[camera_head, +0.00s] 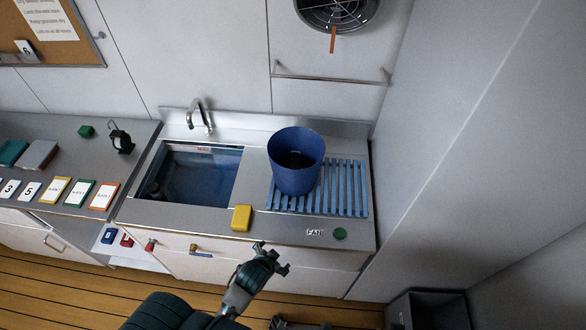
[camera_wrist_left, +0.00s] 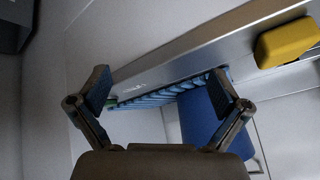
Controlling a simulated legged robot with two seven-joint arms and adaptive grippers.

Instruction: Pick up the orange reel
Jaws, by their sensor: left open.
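I see no orange reel that I can make out in either view. My left gripper (camera_head: 272,258) is open and empty, in front of the sink counter's front edge in the head view. The left wrist view shows its two fingers spread apart (camera_wrist_left: 160,92), with nothing between them close up. Beyond the fingers are the blue bucket (camera_wrist_left: 203,118) and the blue slatted rack (camera_wrist_left: 165,92). My right gripper cannot be made out; a small dark part at the bottom edge of the head view is too cut off to tell.
The blue bucket (camera_head: 295,170) stands on the slatted rack (camera_head: 345,190). A yellow block (camera_head: 241,217) lies at the counter's front, beside the sink (camera_head: 195,180). A green button (camera_head: 340,234) is at front right. Colour-edged cards (camera_head: 78,192) lie at left. A grey bin (camera_head: 430,312) stands on the floor.

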